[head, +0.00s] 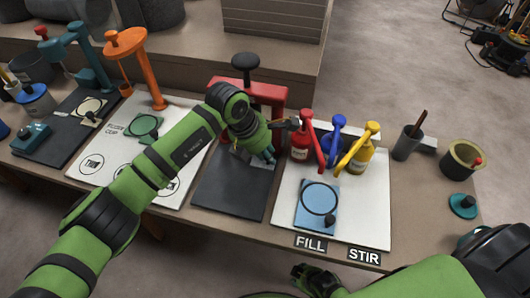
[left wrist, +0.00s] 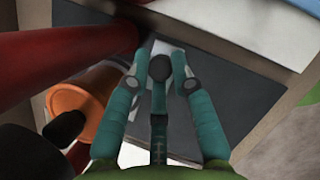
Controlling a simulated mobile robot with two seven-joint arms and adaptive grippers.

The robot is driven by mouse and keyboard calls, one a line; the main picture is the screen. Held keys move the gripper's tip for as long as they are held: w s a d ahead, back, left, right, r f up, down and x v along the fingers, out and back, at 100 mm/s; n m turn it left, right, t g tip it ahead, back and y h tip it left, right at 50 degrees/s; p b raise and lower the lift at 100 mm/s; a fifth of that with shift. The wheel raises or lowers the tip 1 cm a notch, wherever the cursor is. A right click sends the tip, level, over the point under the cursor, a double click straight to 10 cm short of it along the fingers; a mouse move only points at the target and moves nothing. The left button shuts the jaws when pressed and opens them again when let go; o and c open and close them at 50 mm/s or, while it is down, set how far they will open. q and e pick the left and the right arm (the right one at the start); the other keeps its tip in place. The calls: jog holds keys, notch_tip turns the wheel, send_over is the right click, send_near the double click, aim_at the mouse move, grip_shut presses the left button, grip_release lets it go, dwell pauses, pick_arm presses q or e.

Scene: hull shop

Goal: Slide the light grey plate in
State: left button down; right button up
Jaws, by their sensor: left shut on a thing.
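The light grey plate (head: 242,153) shows only as a small pale piece beside my left gripper (head: 264,150), at the foot of the red press (head: 265,94). In the left wrist view, a pale patch of the plate (left wrist: 167,48) shows between and beyond the teal fingers of my left gripper (left wrist: 158,65). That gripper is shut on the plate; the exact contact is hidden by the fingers. The plate lies low over the dark mat (head: 233,188). My right gripper (head: 315,280) is at the bottom edge, dark and partly cut off.
An orange stand (head: 145,70) and teal press (head: 88,55) are at left. The dark mat's front is clear.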

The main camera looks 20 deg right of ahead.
pick_arm(q)
jog(key=c, duration=1.1)
grip_release()
jog(key=shift+w+d+r, duration=0.1)
jog(key=shift+d+r, duration=0.15)
jog(key=shift+d, duration=0.05)
jog(key=shift+f, duration=0.15)
jog(key=shift+a, duration=0.1)
jog(key=shift+w+a+r, duration=0.1)
jog(key=shift+r, duration=0.15)
jog(key=v, duration=1.1)
jog(key=shift+r, duration=0.25)
